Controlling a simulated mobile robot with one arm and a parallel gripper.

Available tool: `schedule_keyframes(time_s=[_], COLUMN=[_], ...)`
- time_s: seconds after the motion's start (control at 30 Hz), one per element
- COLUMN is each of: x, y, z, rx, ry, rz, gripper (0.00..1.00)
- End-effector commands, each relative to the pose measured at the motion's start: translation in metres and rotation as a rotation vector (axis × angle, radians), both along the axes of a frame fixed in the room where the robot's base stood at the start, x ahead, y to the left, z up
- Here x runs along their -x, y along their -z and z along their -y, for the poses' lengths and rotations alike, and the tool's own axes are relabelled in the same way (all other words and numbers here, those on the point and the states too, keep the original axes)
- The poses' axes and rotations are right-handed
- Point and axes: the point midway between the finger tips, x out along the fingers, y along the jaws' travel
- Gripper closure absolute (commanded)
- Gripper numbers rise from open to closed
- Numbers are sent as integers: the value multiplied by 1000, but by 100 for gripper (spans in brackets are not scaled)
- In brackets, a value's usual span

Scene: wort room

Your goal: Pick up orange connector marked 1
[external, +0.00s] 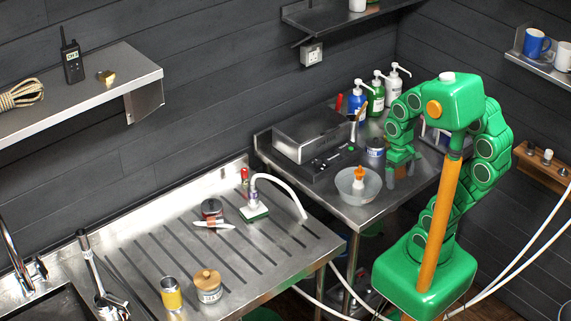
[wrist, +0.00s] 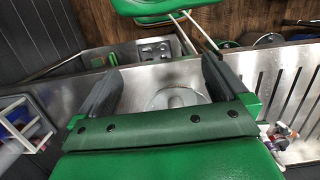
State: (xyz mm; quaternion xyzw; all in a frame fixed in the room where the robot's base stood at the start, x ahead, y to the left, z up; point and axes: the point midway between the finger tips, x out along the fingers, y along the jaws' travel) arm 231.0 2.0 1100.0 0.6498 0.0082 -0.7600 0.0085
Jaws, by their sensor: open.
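An orange piece (external: 359,176) stands up in a pale translucent bowl (external: 346,193) on the steel side table. It looks like the orange connector, but I cannot read a mark on it. My gripper (external: 400,177) points down, open and empty, just right of the bowl and apart from the orange piece. In the wrist view, the two dark fingers of my gripper (wrist: 160,66) are spread wide. A round, pale bowl-like shape (wrist: 176,97) shows between them, partly hidden by the gripper body. No orange piece shows in the wrist view.
A steel box-like appliance (external: 310,135) stands behind the bowl. The drainboard (external: 270,262) to the left holds a hose-fed brush, jars and a yellow-banded cup.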

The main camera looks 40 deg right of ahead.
Motion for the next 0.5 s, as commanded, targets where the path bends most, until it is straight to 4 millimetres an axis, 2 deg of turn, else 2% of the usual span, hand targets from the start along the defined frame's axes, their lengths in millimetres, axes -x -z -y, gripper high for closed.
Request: schedule_keyframes(time_s=[0.13, 0.5], x=[10, 11], y=[4, 5], z=[2, 2], rx=[1, 2], ry=[22, 24], rz=[-1, -2], gripper=[0, 0])
